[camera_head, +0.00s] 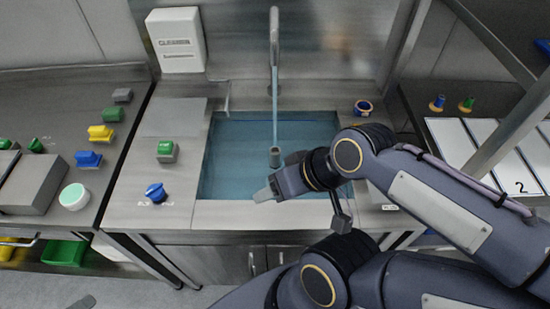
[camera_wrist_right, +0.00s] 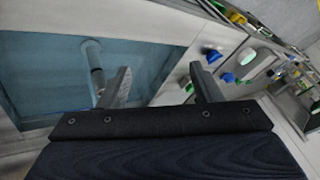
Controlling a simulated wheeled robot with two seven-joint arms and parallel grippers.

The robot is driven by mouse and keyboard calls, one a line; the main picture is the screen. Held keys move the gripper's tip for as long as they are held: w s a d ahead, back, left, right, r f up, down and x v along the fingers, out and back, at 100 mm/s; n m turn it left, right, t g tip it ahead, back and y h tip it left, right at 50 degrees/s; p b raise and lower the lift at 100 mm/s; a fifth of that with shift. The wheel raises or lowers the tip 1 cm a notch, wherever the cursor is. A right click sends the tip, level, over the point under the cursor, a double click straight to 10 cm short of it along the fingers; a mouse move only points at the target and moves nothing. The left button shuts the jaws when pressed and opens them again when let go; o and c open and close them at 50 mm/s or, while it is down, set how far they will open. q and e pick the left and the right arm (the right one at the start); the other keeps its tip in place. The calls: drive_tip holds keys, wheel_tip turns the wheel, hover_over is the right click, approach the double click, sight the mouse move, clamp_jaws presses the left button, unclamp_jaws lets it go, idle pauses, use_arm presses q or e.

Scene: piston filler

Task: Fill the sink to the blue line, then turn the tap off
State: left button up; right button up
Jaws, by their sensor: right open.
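The sink (camera_head: 201,185) holds blue water, also in the right wrist view (camera_wrist_right: 45,75). A stream runs from the tap (camera_head: 274,45) into it, so the tap is on. A dark blue line (camera_head: 300,121) shows along the back wall, close to the water surface; the exact gap is unclear. A grey cylinder (camera_head: 275,157) stands under the stream. A blue knob (camera_head: 155,192) sits on the counter left of the sink. My right gripper (camera_wrist_right: 160,88) is open and empty above the sink's front edge.
A green-topped block (camera_head: 166,150) stands left of the sink, and a white cleaner box (camera_head: 179,40) hangs behind. A blue-and-orange ring (camera_head: 363,107) lies at the right. The left bench holds coloured blocks and a white-green jar (camera_head: 75,196). The counter between knob and sink is clear.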

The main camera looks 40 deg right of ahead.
idle(0.5)
drive_tip(key=w+a+r+m+g+y+p, duration=0.15)
drive_tip(key=w+r, duration=0.25)
drive_tip(key=w, duration=0.4)
drive_tip(key=m+g+h+p, duration=0.4)
drive_tip(key=h, duration=0.1)
approach(154, 190)
drive_tip(key=shift+d+f, duration=0.2)
drive_tip(key=shift+f, duration=0.1)
drive_tip(key=shift+a+f, duration=0.2)
drive_tip(key=shift+a, duration=0.05)
drive_tip(key=shift+f, duration=0.25)
wheel_tip(154, 190, down, 7)
drive_tip(key=shift+f+p, duration=0.2)
drive_tip(key=shift+p, duration=0.45)
